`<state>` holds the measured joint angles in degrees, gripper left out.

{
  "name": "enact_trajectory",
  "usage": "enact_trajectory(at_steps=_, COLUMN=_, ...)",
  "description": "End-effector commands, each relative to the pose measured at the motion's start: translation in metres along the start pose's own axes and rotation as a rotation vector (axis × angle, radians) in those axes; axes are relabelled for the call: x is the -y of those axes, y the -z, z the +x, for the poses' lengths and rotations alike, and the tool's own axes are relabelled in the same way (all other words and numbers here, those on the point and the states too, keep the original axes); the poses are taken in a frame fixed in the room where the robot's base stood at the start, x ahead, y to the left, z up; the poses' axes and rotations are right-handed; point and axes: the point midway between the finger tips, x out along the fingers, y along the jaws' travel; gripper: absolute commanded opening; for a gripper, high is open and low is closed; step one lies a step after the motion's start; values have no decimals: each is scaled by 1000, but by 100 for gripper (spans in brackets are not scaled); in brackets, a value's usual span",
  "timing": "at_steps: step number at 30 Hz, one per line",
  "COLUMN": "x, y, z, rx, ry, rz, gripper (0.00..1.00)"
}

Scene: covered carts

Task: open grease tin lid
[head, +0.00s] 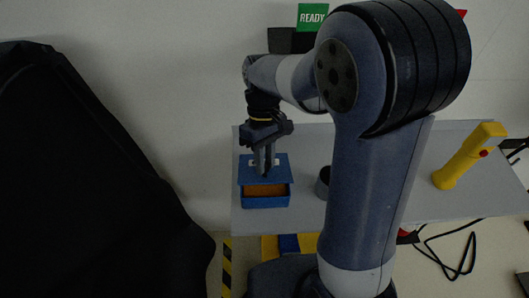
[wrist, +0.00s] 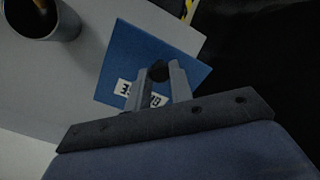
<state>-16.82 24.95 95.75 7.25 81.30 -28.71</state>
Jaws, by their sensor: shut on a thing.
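The grease tin (head: 266,202) is a blue box on the grey table, with orange-brown contents showing at its front. Its flat blue lid (head: 281,170) is off the front part of the opening, toward the back and seemingly raised; I cannot tell if it still touches the tin. My gripper (head: 264,170) points down over the lid. In the wrist view my gripper (wrist: 164,76) is shut on the lid's dark round knob (wrist: 157,70). A white label with dark letters, partly hidden by my fingers, is on the lid (wrist: 124,58). The lid hides the tin in the wrist view.
A dark grey cup (head: 323,184) stands right of the tin, partly behind my arm; it shows in the wrist view (wrist: 52,33) with something inside. A yellow handheld tool (head: 463,162) stands at the right of the table (head: 420,200). A black-covered cart (head: 80,190) fills the left.

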Motion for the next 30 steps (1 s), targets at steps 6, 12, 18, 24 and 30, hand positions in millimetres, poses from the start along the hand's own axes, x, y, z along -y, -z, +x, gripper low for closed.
enact_trajectory(at_steps=6, x=0, y=1, z=-1, rx=-2, ry=1, rz=0, gripper=0)
enact_trajectory(at_steps=12, x=0, y=1, z=-1, rx=-3, ry=0, rz=0, gripper=29)
enact_trajectory(at_steps=18, x=0, y=1, z=-1, rx=-2, ry=1, rz=0, gripper=43)
enact_trajectory(at_steps=24, x=0, y=0, z=-1, rx=-1, ry=1, rz=0, gripper=43)
enact_trajectory(at_steps=30, x=-1, y=2, z=-20, rx=-6, ry=-1, rz=0, gripper=43)
